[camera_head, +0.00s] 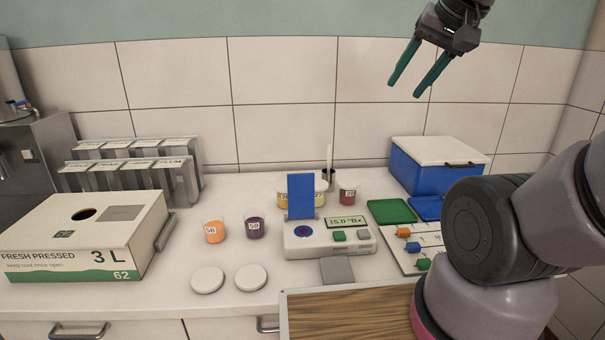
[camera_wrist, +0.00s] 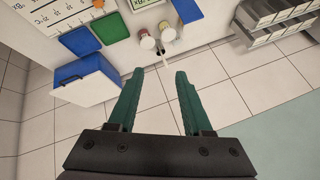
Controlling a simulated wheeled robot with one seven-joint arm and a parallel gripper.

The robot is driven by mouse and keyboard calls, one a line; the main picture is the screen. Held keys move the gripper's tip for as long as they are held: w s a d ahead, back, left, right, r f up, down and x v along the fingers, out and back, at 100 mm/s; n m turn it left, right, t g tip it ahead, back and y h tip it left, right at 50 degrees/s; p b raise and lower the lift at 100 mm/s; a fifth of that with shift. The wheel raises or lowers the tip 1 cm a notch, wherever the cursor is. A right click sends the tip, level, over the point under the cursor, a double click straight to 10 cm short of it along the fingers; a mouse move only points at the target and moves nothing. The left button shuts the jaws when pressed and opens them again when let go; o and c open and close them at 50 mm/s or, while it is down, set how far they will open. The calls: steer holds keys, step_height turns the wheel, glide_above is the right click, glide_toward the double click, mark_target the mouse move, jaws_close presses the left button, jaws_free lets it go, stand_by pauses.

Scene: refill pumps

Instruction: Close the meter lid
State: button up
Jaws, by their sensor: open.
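The meter (camera_head: 332,236) is a white box on the counter, with a display reading about 15.0 °Bx, a green button and a grey button. Its blue lid (camera_head: 301,196) stands upright, open, behind a round dark blue well (camera_head: 303,230). My gripper (camera_head: 404,86) has green fingers and is open and empty, high above the back of the counter in front of the tiled wall, well above and right of the meter. In the wrist view my open gripper (camera_wrist: 157,75) shows with nothing between its fingers; only part of the meter (camera_wrist: 143,3) shows at the top edge.
A blue box with a white lid (camera_head: 438,165) stands at the back right. Cups (camera_head: 214,231) and a carton (camera_head: 90,235) are left of the meter. Two white discs (camera_head: 207,279) lie in front. A wooden tray (camera_head: 350,312) is at the front edge.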

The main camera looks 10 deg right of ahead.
steer(key=shift+w+a, duration=0.1)
steer(key=shift+w, duration=0.05)
jaws_close()
steer(key=w+a+f+n+g, duration=0.2)
steer(key=w+a+f, duration=0.35)
steer(key=w, duration=0.35)
steer(key=w+a+f+n+g, duration=0.1)
steer(key=w+a+f+g, duration=0.1)
steer(key=w+a+f, duration=0.5)
steer(key=w+a+f+n+g+h, duration=0.1)
steer(key=w+a+f+h, duration=0.15)
steer(key=w+a, duration=0.25)
step_height(320, 180, down, 10)
steer(key=s, duration=0.1)
steer(key=shift+s+r, duration=0.2)
steer(key=shift+s, duration=0.05)
